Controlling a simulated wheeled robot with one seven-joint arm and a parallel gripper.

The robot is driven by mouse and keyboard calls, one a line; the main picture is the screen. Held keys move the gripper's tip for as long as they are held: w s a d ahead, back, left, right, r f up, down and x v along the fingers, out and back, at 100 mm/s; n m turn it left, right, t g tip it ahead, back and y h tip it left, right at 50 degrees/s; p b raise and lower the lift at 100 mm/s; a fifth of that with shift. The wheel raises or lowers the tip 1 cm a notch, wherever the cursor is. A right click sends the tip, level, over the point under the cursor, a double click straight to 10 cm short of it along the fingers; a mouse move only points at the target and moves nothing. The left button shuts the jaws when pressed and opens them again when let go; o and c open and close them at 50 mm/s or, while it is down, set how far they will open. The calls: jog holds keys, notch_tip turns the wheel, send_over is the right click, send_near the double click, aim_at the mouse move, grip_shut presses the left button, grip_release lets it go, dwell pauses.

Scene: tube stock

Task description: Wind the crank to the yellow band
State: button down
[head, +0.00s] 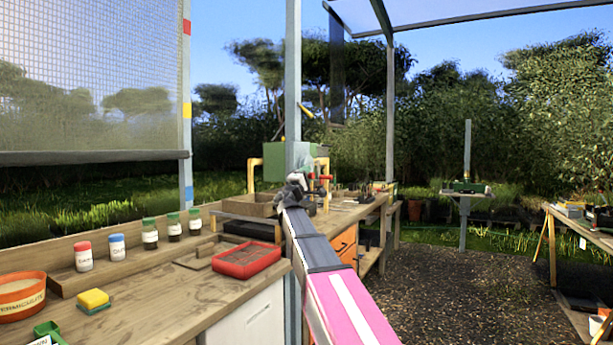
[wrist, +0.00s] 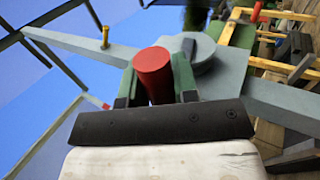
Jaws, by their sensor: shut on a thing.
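My gripper (head: 296,184) is at the grey post (head: 292,70) in the head view. In the wrist view my gripper (wrist: 155,88) is shut on the red crank handle (wrist: 153,72), which sits between its green-padded fingers. The grey round crank hub (wrist: 202,52) is just beyond, on the post. The mesh screen (head: 90,80) hangs at the left, its dark bottom bar (head: 90,156) level. The post beside it carries a red band (head: 187,27), the yellow band (head: 187,110) and a blue band (head: 189,196). The bottom bar is below the yellow band and above the blue one.
The workbench (head: 150,295) below holds a red tray (head: 246,260), several capped jars, a sponge (head: 93,301) and an orange tub (head: 20,296). A green box (head: 285,153) stands behind the post. Gravel floor (head: 450,290) lies open at the right.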

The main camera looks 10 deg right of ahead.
jog(key=shift+d, duration=0.1)
dwell(0.8)
jog(key=c, duration=0.9)
grip_release()
jog(key=shift+w, duration=0.1)
jog(key=v, duration=1.1)
